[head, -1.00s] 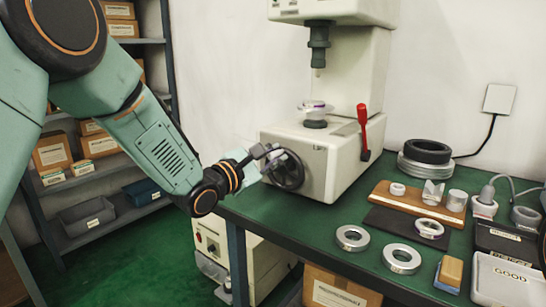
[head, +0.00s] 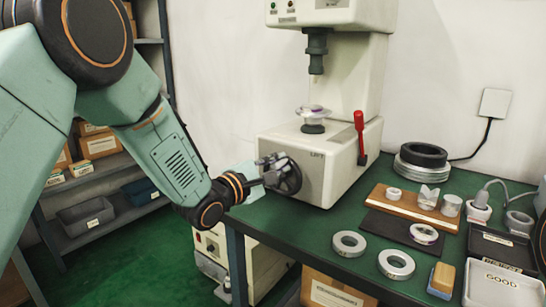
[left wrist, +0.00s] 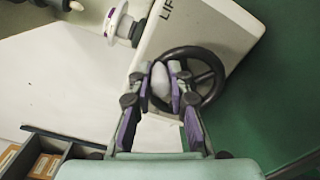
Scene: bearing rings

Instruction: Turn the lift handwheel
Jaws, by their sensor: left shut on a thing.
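The black lift handwheel (head: 287,177) sits on the left end of the cream machine base (head: 325,180), beside the word LIFT. It also shows in the left wrist view (left wrist: 208,62), with its spokes visible. My left gripper (head: 268,165) comes in from the left at the wheel. In the left wrist view the left gripper (left wrist: 160,85) has its two purple-lined fingers closed on the pale handle knob (left wrist: 160,80) at the wheel's rim. In the head view the fingers hide part of the rim and knob. My right gripper is not in view.
A red lever (head: 360,138) stands on the machine's right side. A ring sits on the small stage (head: 313,115) above the base. Metal rings (head: 396,264), a wooden board (head: 412,206) and trays (head: 503,284) lie on the green bench. Shelves (head: 105,210) stand at the left.

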